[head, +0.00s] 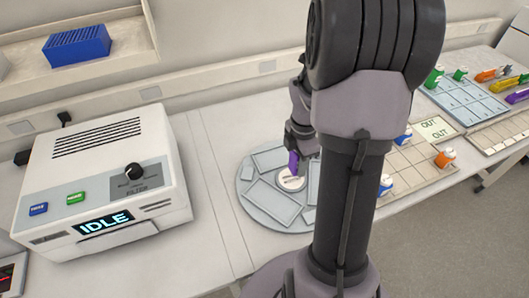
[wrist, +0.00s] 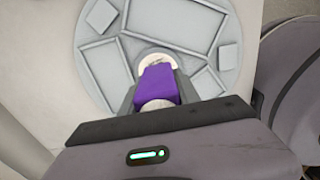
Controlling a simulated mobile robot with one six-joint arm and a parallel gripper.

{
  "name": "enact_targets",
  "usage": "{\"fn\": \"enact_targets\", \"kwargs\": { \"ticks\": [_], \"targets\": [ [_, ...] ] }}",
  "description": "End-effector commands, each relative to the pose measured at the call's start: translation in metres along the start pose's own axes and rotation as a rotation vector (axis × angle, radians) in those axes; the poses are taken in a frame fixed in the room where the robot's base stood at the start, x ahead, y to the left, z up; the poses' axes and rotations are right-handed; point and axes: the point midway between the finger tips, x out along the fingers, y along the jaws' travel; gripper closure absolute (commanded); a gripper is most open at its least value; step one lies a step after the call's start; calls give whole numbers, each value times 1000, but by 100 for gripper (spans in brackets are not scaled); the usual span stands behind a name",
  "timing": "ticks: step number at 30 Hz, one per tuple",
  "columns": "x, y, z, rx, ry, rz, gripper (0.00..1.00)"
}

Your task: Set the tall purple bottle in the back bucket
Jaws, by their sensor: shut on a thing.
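My gripper (head: 296,150) is shut on the tall purple bottle (head: 293,162), over the round grey plate. In the wrist view the purple bottle (wrist: 158,85) sits between the dark fingers, with a white end nearest the palm. The grey plate (head: 243,188) has several rectangular buckets around a pale round hub (head: 291,180). A bucket (head: 270,158) lies at its back. The bottle appears over or just beside the hub; its height above the plate cannot be told. My arm hides the plate's right part in the head view.
A white machine (head: 105,180) reading IDLE stands to the left. To the right are a beige rack (head: 415,165) with orange and blue-capped bottles and a pale blue tray (head: 465,100) with more bottles. A blue rack (head: 78,45) sits on the shelf behind.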

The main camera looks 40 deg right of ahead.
Motion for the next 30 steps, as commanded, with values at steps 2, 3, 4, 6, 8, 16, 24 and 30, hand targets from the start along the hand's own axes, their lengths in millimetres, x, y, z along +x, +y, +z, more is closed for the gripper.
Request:
{"fn": "enact_targets", "kwargs": {
  "ticks": [2, 3, 4, 6, 8, 16, 24, 30],
  "targets": [
    [5, 18, -9, -3, 0, 1, 100],
    [6, 28, -14, -5, -1, 1, 100],
    [7, 34, -17, -3, -1, 0, 100],
    [8, 50, -25, -3, -1, 0, 100],
    [10, 64, -32, -3, -1, 1, 100],
    [12, 101, -50, 0, 0, 0, 100],
    [49, 102, -51, 2, 0, -1, 100],
    [47, 102, -51, 1, 0, 0, 100]
  ]
}}
